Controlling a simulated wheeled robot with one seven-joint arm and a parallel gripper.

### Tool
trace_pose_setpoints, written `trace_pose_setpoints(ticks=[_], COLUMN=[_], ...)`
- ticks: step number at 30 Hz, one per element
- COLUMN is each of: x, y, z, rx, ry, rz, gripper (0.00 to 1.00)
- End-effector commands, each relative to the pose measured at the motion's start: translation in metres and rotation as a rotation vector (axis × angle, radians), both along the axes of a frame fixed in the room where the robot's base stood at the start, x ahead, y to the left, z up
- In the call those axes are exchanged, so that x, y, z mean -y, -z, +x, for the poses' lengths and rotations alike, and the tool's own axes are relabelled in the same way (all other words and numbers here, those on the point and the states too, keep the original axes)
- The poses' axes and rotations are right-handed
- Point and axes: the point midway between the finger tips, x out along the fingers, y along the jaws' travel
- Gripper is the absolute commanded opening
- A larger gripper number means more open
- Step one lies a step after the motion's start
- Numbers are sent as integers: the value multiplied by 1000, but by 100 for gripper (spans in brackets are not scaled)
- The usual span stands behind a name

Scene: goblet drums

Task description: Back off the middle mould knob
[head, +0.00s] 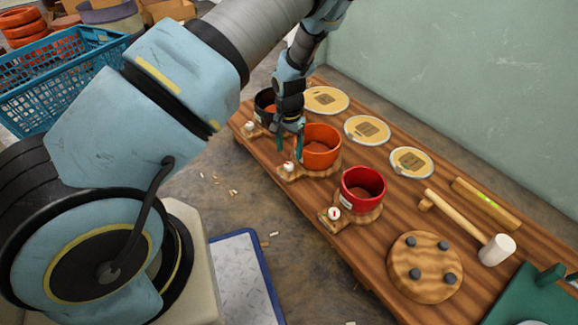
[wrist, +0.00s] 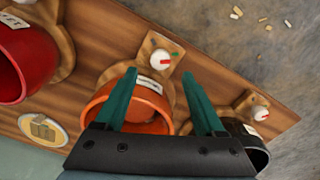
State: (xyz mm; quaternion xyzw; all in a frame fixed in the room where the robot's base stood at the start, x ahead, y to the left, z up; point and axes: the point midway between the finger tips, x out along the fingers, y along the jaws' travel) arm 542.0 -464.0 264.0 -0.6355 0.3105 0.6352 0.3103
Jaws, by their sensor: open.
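The middle mould is the orange pot (head: 321,147) on a wooden base, between a red pot and a black pot. Its knob (head: 289,167) is white and stands on a wooden tab at the pot's front left. In the wrist view the white knob (wrist: 160,59) shows a red mark on top and a green mark beside it on the tab. My gripper (head: 289,140) has green fingers and is open and empty. In the wrist view the fingers (wrist: 162,85) are spread over the orange pot (wrist: 128,108), and the knob appears just beyond their tips, between them.
The red pot (head: 362,188) and the black pot (head: 265,104) flank the orange one, each with its own knob. Round discs, a mallet (head: 470,228) and a round wooden piece with dark pegs (head: 425,266) lie on the bench. A blue crate (head: 60,85) stands at left.

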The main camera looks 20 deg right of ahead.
Motion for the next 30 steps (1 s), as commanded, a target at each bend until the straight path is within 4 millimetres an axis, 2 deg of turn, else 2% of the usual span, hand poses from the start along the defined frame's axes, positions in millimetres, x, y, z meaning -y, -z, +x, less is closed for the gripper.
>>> trace_pose_setpoints(ticks=[1, 3, 9, 14, 22, 23, 30], x=[-1, -1, -1, 0, 0, 0, -1], y=[15, 28, 53, 61, 62, 62, 62], z=[0, 0, 0, -1, 0, 0, 0], rx=[-1, 0, -1, -1, -1, -1, -1], ry=[0, 0, -1, 0, -1, -1, -1], rz=[3, 4, 2, 0, 0, 0, 1], gripper=[71, 71, 71, 71, 71, 70, 43])
